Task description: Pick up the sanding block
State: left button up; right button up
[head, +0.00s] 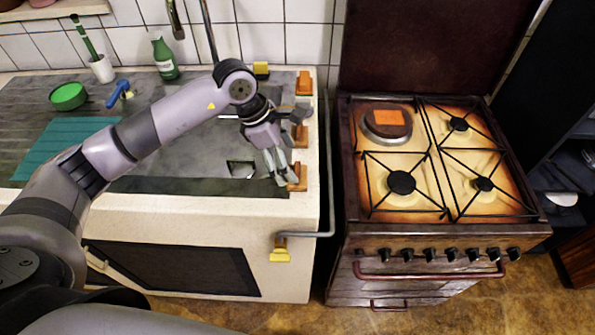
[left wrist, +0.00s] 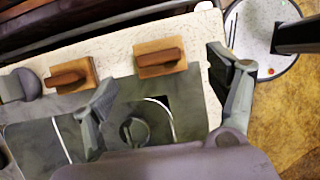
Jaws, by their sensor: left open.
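Several small wooden blocks with darker brown grips lie along the right edge of the counter. The nearest, which looks like a sanding block (head: 298,177), is beside my left gripper (head: 276,174). In the left wrist view, a sanding block (left wrist: 160,58) appears beyond and between the spread fingers of my left gripper (left wrist: 165,100). Another similar block (left wrist: 70,77) lies to its left. I cannot tell which block the task means. My left gripper is open and empty, pointing down over the counter's right part; contact with the block cannot be told. My right gripper is not in view.
The brown gas cooker (head: 430,232) stands to the right, with a round item (head: 370,134) at its back left. A metal rail (head: 331,180) runs beside the counter. A green bottle (head: 164,58), green bowl (head: 68,97) and teal board (head: 60,150) are at left.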

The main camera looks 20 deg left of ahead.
aim_at(296, 169)
pick_arm(q)
jog(key=p+x, duration=0.2)
jog(key=x, duration=0.3)
jog(key=shift+w+d+f+p, duration=0.1)
jog(key=shift+d+f+p, duration=0.1)
jog(key=shift+p, duration=0.15)
jog(key=shift+f, duration=0.2)
jog(key=shift+c, duration=0.4)
jog(key=c, duration=1.2)
